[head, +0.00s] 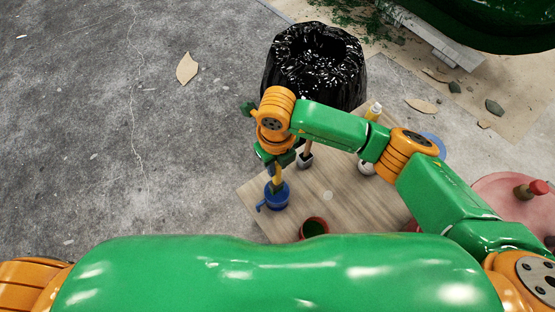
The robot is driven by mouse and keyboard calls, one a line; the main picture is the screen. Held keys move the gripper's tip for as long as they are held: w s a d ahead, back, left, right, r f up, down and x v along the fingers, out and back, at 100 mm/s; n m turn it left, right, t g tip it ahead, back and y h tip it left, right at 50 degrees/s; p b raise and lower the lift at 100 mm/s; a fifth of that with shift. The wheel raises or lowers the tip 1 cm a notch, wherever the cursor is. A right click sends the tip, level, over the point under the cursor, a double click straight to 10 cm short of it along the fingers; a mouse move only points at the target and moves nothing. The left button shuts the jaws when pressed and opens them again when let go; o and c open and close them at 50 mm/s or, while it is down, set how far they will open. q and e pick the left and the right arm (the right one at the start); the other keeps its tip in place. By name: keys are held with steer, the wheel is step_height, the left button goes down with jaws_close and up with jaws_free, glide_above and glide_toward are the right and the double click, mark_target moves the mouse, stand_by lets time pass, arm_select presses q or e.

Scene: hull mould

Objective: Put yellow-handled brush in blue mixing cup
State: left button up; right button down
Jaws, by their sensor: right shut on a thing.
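The blue mixing cup (277,198) stands upright near the left edge of the wooden board, its handle to the left. My right gripper (276,163) is above the cup and shut on the yellow-handled brush (278,176). The brush is roughly upright, and its lower end meets the cup's mouth in the picture. I cannot tell how deep the lower end sits inside. The gripper and wrist hide the upper part of the handle. My left gripper is not in view.
A black bagged bin (315,62) stands behind. Concrete floor is open at left.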

mark_target(277, 179)
step_height(277, 179, down, 9)
steer(key=b, duration=0.6)
steer(key=shift+r, duration=0.1)
steer(key=c, duration=0.6)
jaws_free()
steer(key=shift+r, duration=0.1)
